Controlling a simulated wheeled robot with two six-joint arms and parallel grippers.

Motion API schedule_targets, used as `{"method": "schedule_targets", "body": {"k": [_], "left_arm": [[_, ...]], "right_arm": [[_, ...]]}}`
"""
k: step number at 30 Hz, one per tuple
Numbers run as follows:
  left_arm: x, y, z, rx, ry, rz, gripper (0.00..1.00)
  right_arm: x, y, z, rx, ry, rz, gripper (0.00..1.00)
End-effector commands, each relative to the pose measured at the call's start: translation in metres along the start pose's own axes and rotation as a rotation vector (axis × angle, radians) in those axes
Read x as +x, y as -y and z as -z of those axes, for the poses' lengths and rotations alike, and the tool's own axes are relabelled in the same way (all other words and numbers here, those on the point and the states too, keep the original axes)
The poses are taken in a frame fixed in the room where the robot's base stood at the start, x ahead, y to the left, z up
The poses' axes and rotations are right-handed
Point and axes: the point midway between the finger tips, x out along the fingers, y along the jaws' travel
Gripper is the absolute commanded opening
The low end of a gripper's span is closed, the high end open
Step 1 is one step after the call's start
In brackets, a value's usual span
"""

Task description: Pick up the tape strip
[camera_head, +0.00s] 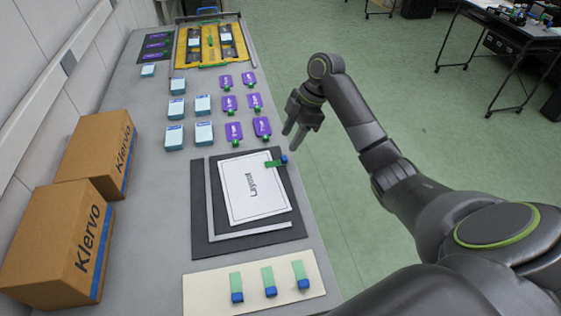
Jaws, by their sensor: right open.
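Three green tape strips with blue ends, the left (236,283), middle (268,276) and right one (300,270), lie apart on a cream board (200,293) at the near end of the table. My right gripper (294,137) is open and empty, beyond the table's right edge, above and right of the strip on the sheet. My left gripper is not in view.
The sheet lies on a dark mat (200,215) with a grey L-shaped edge guide. Two Klervo boxes (97,150) stand at the left. Purple tags (234,131), light-blue boxes (174,137) and a yellow tray (184,52) fill the far part. Open floor lies right of the table.

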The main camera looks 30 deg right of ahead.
Motion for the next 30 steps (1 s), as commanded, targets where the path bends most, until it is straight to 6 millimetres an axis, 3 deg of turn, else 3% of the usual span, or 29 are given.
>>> {"method": "schedule_targets", "body": {"k": [8,15,24,30], "left_arm": [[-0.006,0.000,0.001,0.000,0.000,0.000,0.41],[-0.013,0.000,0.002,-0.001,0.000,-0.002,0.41],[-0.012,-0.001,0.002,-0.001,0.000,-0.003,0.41],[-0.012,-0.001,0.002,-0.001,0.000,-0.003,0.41]], "right_arm": [[0.022,0.004,-0.001,0.002,-0.001,0.003,0.45],[0.057,0.009,-0.004,0.003,0.000,0.002,0.45],[0.064,0.008,-0.004,0.000,0.002,0.000,0.45],[0.063,0.008,-0.004,0.001,0.002,0.000,0.22]]}}
